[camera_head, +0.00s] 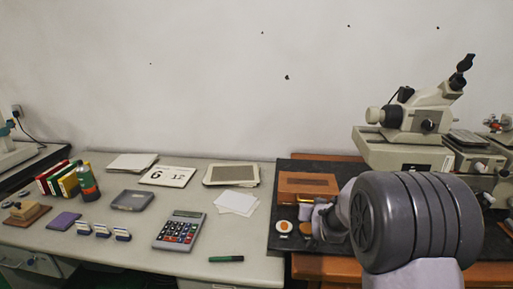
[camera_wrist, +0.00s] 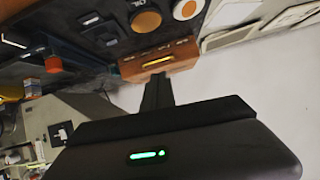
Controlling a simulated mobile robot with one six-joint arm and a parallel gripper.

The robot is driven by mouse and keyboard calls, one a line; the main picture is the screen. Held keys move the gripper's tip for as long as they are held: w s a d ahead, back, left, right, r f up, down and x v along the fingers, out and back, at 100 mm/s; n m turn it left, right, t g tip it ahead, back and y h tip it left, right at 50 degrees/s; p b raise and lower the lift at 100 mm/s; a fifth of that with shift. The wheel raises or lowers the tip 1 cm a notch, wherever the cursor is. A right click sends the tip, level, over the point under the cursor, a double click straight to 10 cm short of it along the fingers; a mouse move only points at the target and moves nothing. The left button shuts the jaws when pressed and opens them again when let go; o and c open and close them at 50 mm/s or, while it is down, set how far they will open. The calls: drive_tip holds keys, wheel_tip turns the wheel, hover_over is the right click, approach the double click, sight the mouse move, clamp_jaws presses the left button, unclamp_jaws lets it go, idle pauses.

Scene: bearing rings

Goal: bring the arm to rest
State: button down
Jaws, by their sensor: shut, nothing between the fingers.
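My gripper (camera_wrist: 158,80) shows in the wrist view as a dark body with a green light and fingers together, with nothing between them. It points towards a brown wooden box (camera_wrist: 160,60) with a brass-coloured strip; no contact can be made out. In the head view my grey arm (camera_head: 415,222) is raised over the right bench, and the gripper is hidden or too small to tell behind it. The brown box (camera_head: 308,187) stands just left of the arm there.
A microscope (camera_head: 412,125) stands close behind the arm. A white-and-orange round piece (camera_head: 284,226) lies on the dark mat (camera_head: 285,173). The left table holds a calculator (camera_head: 180,230), a green marker (camera_head: 226,259), papers (camera_head: 237,203) and books (camera_head: 57,180). Open air lies above the left table.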

drive_tip(key=s+a+r+g+y, duration=0.1)
drive_tip(key=s+a+r, duration=0.2)
drive_tip(key=s+r, duration=0.35)
drive_tip(key=s+a+r+g+y, duration=0.1)
drive_tip(key=s+a+r, duration=0.25)
drive_tip(key=s, duration=0.55)
drive_tip(key=s+a+g+y, duration=0.1)
drive_tip(key=s+a, duration=0.2)
drive_tip(key=s, duration=1)
drive_tip(key=s+a+m+g+y, duration=0.1)
drive_tip(key=s+a, duration=0.3)
drive_tip(key=s, duration=0.9)
drive_tip(key=shift+s+m+g, duration=0.3)
drive_tip(key=shift+s+g, duration=0.1)
drive_tip(key=shift+g, duration=0.4)
drive_tip(key=shift+a, duration=0.1)
